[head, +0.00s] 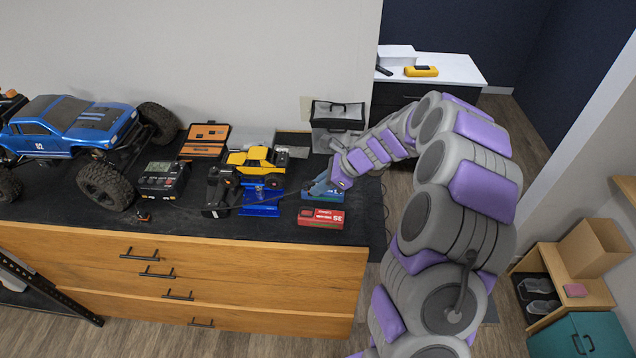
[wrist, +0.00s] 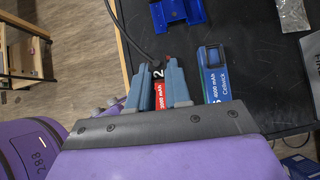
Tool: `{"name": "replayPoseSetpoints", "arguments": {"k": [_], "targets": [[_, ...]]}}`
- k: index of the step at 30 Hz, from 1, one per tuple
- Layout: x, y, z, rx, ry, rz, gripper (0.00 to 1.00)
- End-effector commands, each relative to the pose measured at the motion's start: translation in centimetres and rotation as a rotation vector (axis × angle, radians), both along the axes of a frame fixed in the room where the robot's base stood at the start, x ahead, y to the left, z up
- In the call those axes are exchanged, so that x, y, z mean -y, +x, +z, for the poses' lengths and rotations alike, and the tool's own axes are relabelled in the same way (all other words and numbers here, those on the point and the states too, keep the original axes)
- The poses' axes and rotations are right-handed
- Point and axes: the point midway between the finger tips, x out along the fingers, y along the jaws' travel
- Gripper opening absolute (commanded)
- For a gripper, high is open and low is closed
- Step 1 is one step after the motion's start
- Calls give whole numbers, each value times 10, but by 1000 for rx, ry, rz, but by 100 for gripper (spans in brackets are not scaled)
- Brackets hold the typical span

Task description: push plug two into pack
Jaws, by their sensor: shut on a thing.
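My gripper (wrist: 160,66) is shut on plug two (wrist: 157,73), a small dark plug marked "2" with a dark cable. A red battery pack (wrist: 160,96), printed "3000 mAh", shows between the fingers behind the plug. The fingers hide much of this pack, and I cannot tell whether the plug touches it. In the head view the red pack (head: 320,218) lies near the bench's front edge, with my gripper (head: 309,188) above and behind it. A blue pack (wrist: 214,75), printed "4000 mAh", lies beside the right finger; it shows in the head view too (head: 326,193).
A blue stand (head: 261,203) and a yellow toy truck (head: 257,162) are left of the packs. A blue crawler (head: 75,125), a charger (head: 163,178) and a dark controller (head: 221,190) stand farther left. A clear-sided bag (head: 337,122) stands behind.

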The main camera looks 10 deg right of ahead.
Motion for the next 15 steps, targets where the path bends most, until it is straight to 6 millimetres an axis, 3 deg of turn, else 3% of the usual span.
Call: {"name": "replayPoseSetpoints", "arguments": {"k": [7,15], "targets": [[-13,-1,-23,-3,-6,5,0],[0,-1,-48,-4,4,3,0]]}}
